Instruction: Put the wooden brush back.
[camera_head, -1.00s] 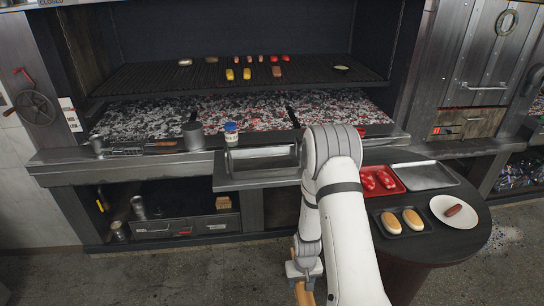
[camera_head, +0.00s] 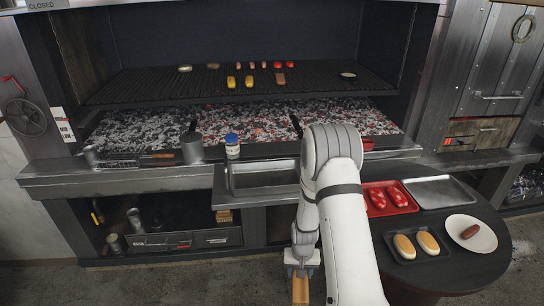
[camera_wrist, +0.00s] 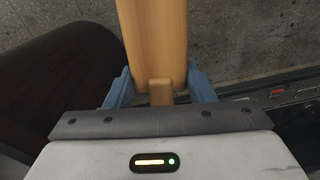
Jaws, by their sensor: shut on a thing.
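The wooden brush (camera_head: 300,290) is held in my gripper (camera_head: 302,268), low in front of the grill counter, above the floor. In the head view only part of its light wooden body shows, cut off by the bottom edge. In the wrist view its pale wooden body (camera_wrist: 152,40) runs up and out of the top of the picture. The blue fingers of my gripper (camera_wrist: 160,92) are shut on it from both sides. Any bristles are out of sight.
A metal trough (camera_head: 262,178) sits on the grill's front ledge, with a blue-capped jar (camera_head: 232,147) and a metal cup (camera_head: 192,149) to its left. The round side table (camera_head: 465,265) at right holds trays and a plate (camera_head: 470,233). Open shelves (camera_head: 165,215) lie below left.

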